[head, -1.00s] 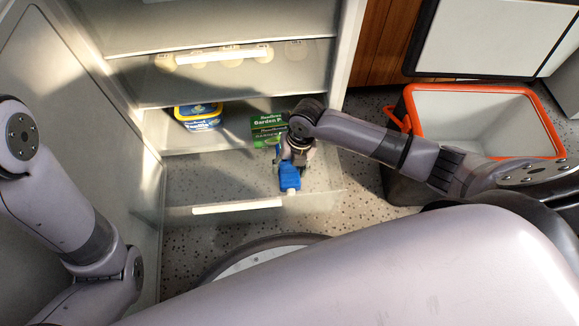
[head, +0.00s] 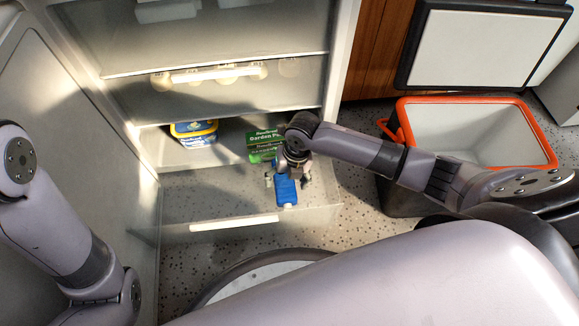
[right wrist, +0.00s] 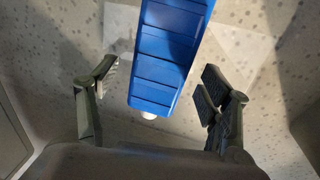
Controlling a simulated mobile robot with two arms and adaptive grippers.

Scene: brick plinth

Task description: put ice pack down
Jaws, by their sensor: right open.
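The blue ice pack (head: 286,190), a ribbed slab with a white cap, lies in the pulled-out clear bottom drawer (head: 185,205) of the freezer. My right gripper (head: 287,178) is over its rear end. In the right wrist view, the ice pack (right wrist: 165,60) runs between the spread fingers of the open gripper (right wrist: 160,82), with a gap on each side. The white cap (right wrist: 149,116) points toward the wrist. My left arm (head: 60,225) shows at the left; its gripper is out of view.
A green Garden Peas box (head: 266,142) and a blue and yellow tub (head: 194,133) stand behind the drawer's front part. A bin with an orange rim (head: 478,103) stands at right. The drawer's left part is clear.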

